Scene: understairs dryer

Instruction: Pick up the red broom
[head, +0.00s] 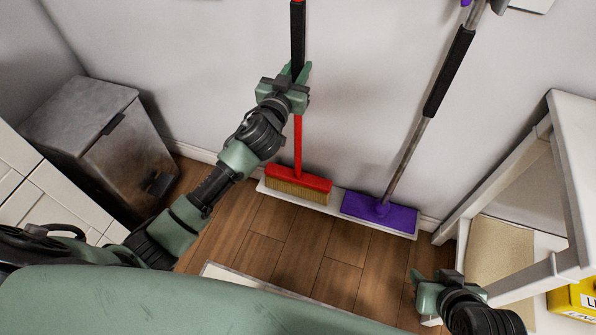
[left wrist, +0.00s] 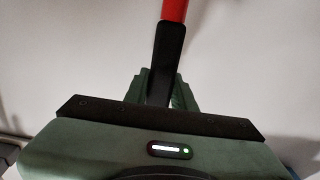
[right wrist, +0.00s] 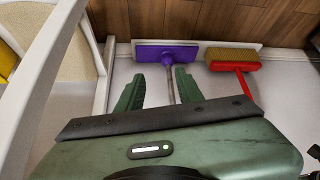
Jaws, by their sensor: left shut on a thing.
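The red broom (head: 298,185) stands upright by the wall, with its red head and tan bristles at the white strip along the floor. Its upper handle has a black grip. My left gripper (head: 299,72) is shut on the handle at the black grip. The left wrist view shows the black grip of the broom (left wrist: 170,50) between the fingers, with red above it. In the right wrist view the broom head (right wrist: 233,60) lies right of my right gripper (right wrist: 157,88), whose fingers are apart with nothing held. In the head view my right gripper (head: 437,280) is low at the right.
A purple mop (head: 381,212) with a black-gripped grey pole leans on the wall right of the broom. A metal bin (head: 105,145) stands at the left. A white shelf frame (head: 500,175) and a yellow box (head: 575,298) are at the right. Wooden floor (head: 300,245) lies open between.

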